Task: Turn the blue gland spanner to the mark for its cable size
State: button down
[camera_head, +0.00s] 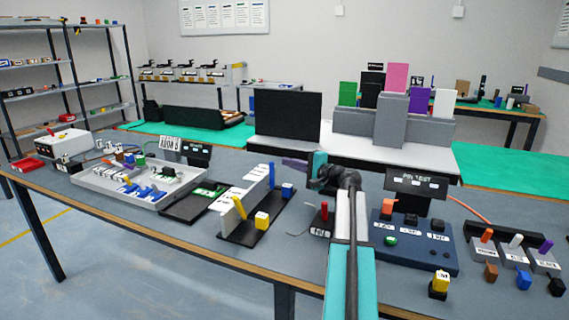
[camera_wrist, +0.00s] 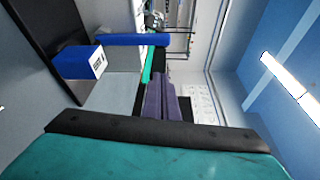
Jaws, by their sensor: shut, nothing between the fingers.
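The blue gland spanner (camera_head: 272,176) stands as an upright bar at the far end of a grey-white panel (camera_head: 232,206) on a dark base. In the wrist view it is a blue bar (camera_wrist: 130,40), beyond my fingertips and off to their left. A blue cube (camera_head: 287,190) sits beside it; its white label shows in the wrist view (camera_wrist: 97,64), too small to read. My gripper (camera_head: 288,162) is at the height of the spanner's top, just right of it. Its purple fingers (camera_wrist: 161,95) are together and empty, apart from the spanner. I cannot make out the size marks.
A yellow spanner (camera_head: 240,207) leans at the panel's near end, beside a yellow cube (camera_head: 262,221). A red-handled stand (camera_head: 323,216) and a blue control box (camera_head: 415,246) are to the right. A black monitor (camera_head: 288,114) stands behind; a tray (camera_head: 92,180) lies left.

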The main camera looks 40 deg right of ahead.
jog(key=s+d, duration=0.1)
jog(key=s, duration=0.7)
jog(key=shift+r, duration=0.1)
